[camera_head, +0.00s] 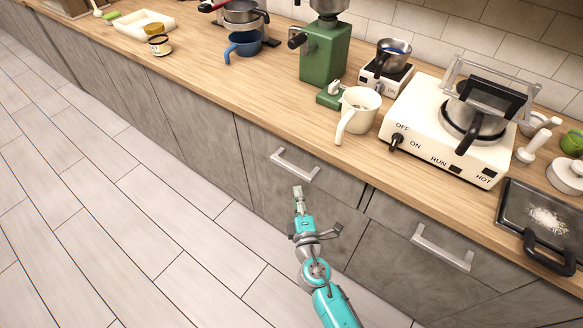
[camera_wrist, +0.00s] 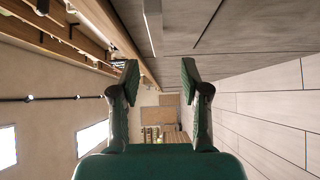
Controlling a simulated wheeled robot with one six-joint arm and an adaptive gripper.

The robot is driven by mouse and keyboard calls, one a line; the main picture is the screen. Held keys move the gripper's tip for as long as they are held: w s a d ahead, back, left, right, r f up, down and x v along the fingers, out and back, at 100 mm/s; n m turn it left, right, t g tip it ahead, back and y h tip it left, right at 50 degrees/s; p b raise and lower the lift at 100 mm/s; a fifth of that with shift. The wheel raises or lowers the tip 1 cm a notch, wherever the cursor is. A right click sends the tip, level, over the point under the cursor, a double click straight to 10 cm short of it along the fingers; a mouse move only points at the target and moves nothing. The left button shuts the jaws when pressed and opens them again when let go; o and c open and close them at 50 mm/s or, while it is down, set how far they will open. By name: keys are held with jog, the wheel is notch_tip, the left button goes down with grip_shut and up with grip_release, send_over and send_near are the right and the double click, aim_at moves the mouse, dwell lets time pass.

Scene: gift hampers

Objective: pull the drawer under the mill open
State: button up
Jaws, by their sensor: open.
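The green mill (camera_head: 325,52) stands upright on the counter. Below it and a little left is a grey drawer (camera_head: 330,185) with a pale bar handle (camera_head: 295,163). The drawer front looks flush with the cabinet, so it is shut. My gripper (camera_head: 298,193) is just in front of the drawer, below the handle and apart from it. In the wrist view my gripper (camera_wrist: 160,85) has its two fingers wide apart with nothing between them. A pale bar at the top of the wrist view may be the handle, but I cannot tell for sure.
A second drawer handle (camera_head: 442,248) is to the right. A white jug (camera_head: 358,113) and a white stove (camera_head: 447,125) stand on the wooden counter (camera_head: 265,98). A black tray (camera_head: 540,222) lies at the right. The tiled floor (camera_head: 150,215) before the cabinets is clear.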

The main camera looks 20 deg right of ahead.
aim_at(292, 171)
jog(key=w, duration=0.3)
jog(key=w+d, duration=0.1)
jog(key=w, duration=0.7)
jog(key=shift+w+d+r, duration=0.2)
jog(key=shift+d, duration=0.05)
grip_shut()
